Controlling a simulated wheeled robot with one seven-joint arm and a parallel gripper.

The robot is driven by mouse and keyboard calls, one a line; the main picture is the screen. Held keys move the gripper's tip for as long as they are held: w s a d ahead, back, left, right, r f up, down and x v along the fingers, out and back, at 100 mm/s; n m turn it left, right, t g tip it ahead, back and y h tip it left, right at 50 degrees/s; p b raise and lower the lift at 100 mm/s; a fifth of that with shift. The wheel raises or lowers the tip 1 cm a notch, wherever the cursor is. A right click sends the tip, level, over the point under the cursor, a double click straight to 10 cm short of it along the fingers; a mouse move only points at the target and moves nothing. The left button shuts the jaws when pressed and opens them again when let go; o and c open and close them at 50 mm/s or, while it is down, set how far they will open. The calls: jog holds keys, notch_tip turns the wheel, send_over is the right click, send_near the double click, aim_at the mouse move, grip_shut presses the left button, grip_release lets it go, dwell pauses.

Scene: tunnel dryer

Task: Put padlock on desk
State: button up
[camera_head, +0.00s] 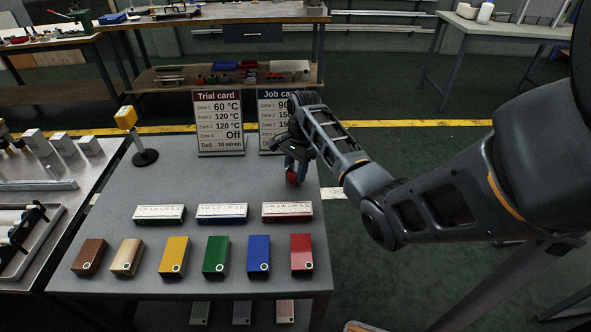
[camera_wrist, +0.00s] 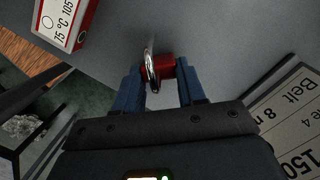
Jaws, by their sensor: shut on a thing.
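My gripper (camera_head: 292,168) is above the back right part of the grey desk (camera_head: 195,182), in front of the job card. It is shut on a red padlock (camera_head: 292,178). In the wrist view, the padlock (camera_wrist: 165,66) sits between the two blue fingers (camera_wrist: 160,82), with its shiny metal shackle towards the camera. The grey desk top (camera_wrist: 220,35) shows behind it. I cannot tell whether the padlock touches the desk.
The trial card (camera_head: 219,123) and job card (camera_head: 272,110) stand at the desk's back edge. Labelled blocks (camera_head: 222,213) and a row of coloured blocks (camera_head: 215,257) fill the front. A yellow-topped stand (camera_head: 145,157) is at the left. The desk's middle is clear.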

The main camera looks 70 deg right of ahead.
jog(key=shift+f, duration=0.1)
jog(key=o, duration=0.9)
jog(key=r, duration=0.4)
jog(key=d+r+p, duration=0.1)
jog(key=r, duration=0.3)
jog(key=r+p, duration=0.1)
jog(key=r, duration=0.3)
jog(key=shift+s+d+r, duration=0.1)
jog(key=shift+s+d, duration=0.25)
jog(key=shift+s, duration=0.05)
